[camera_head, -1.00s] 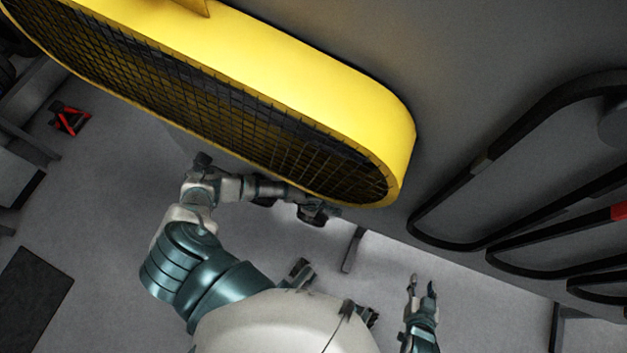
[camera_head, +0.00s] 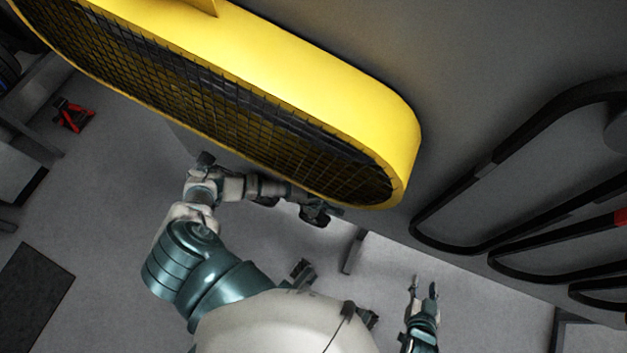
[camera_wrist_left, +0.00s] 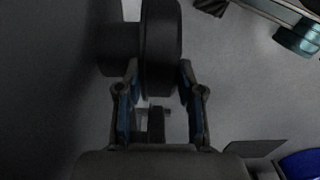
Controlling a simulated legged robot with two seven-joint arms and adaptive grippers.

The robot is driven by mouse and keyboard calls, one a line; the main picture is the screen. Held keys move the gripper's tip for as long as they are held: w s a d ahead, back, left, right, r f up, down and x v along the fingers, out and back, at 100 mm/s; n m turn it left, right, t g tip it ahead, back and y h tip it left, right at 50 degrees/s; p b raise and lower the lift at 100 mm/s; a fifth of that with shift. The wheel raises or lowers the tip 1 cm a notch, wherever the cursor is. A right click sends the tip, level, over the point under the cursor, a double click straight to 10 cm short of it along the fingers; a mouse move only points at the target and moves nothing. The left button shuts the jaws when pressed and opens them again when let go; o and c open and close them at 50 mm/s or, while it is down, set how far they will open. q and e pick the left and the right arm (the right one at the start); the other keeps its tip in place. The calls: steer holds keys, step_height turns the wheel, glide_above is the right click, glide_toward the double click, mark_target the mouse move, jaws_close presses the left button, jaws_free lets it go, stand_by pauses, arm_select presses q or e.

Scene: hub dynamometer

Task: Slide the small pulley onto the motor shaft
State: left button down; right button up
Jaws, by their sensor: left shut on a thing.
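The small pulley (camera_wrist_left: 162,45) is a dark wheel with a narrower dark cylinder on its left side in the wrist view. My left gripper (camera_wrist_left: 159,72) is shut on it, one blue-padded finger at each side. In the head view my left gripper (camera_head: 308,207) is by the lower right end of the yellow guard, with the dark pulley partly hidden there. A small pale piece (camera_wrist_left: 131,9) shows beside the pulley; I cannot tell if it is the motor shaft. The motor is not clearly visible. My right gripper (camera_head: 424,289) is open and empty, low in the head view.
A large yellow guard (camera_head: 330,85) with dark mesh spans the upper left, close above my left forearm. Black belts (camera_head: 480,243) hang on the grey wall at the right. A red stand (camera_head: 73,116) is on the floor at the left. Open floor lies below the guard.

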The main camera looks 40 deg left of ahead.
arm_select(q)
steer(key=shift+s+d+f, duration=0.1)
steer(key=shift+s+f, duration=0.05)
steer(key=shift+s, duration=0.1)
arm_select(e)
steer(key=shift+w+a+r, duration=0.1)
steer(key=shift+a, duration=0.05)
arm_select(q)
steer(key=s+d+p, duration=0.2)
steer(key=s+p, duration=0.2)
steer(key=s, duration=0.4)
steer(key=shift+s, duration=0.15)
arm_select(e)
steer(key=shift+t, duration=0.3)
steer(key=shift+w+r, duration=0.2)
steer(key=shift+r, duration=1.3)
steer(key=shift+w+r, duration=0.15)
steer(key=shift+r, duration=1.3)
arm_select(q)
steer(key=s+d+p, duration=0.1)
steer(key=s+p, duration=0.2)
steer(key=s, duration=0.3)
steer(key=shift+d, duration=0.3)
arm_select(e)
steer(key=shift+w+r, duration=0.15)
steer(key=shift+r, duration=1.45)
